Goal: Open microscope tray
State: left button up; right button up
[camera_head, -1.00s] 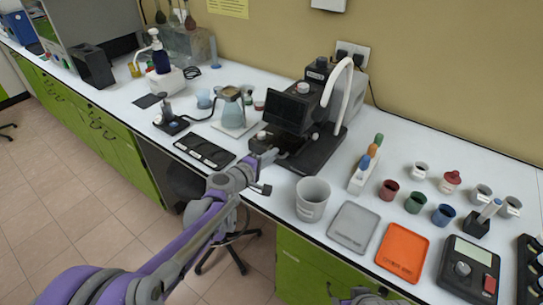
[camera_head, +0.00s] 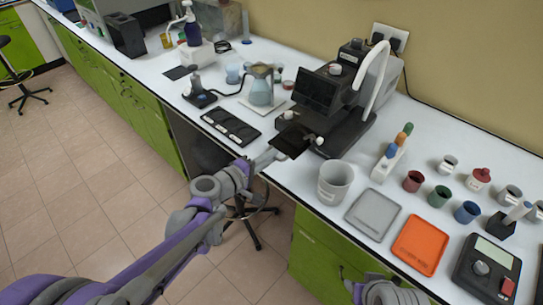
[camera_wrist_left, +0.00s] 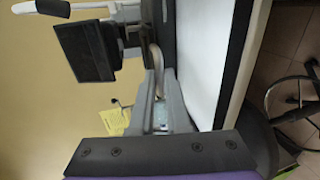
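The black microscope (camera_head: 345,128) stands on the white bench and also shows in the left wrist view (camera_wrist_left: 85,48). Its dark flat tray (camera_head: 291,141) sticks out from its front left side, towards the bench edge. My left gripper (camera_head: 274,156) is at the tray's outer edge, and its fingers appear closed on it; the exact contact is small and partly hidden. In the left wrist view its two grey fingers (camera_wrist_left: 158,88) converge towards the microscope. Part of my right arm's end (camera_head: 390,292) shows at the bottom edge; its fingers cannot be made out.
A beaker (camera_head: 335,182) stands right of the tray, near the edge. A grey tray (camera_head: 373,214) and an orange tray (camera_head: 419,244) lie farther right. A black slotted panel (camera_head: 231,127) lies left of my gripper. A glass flask (camera_head: 261,88) stands behind.

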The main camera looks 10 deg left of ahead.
pick_arm(q)
jog(key=o, duration=0.4)
jog(key=shift+c, duration=0.2)
jog(key=v, duration=1.1)
jog(key=shift+d+f+p, duration=0.1)
jog(key=shift+d+p, duration=0.05)
jog(key=shift+p, duration=0.15)
jog(key=s+d+f+m+g+y+p, duration=0.25)
jog(key=s+m+g, duration=0.3)
jog(key=s, duration=0.55)
jog(key=s+a+f+m+g+y+p, duration=0.1)
jog(key=s+a+m+y+p, duration=0.2)
jog(key=s+a+m+y, duration=0.2)
jog(key=s+a+y, duration=0.1)
jog(key=s+a, duration=0.1)
jog(key=s, duration=0.1)
jog(key=shift+a+f, duration=0.2)
jog(key=shift+f, duration=0.2)
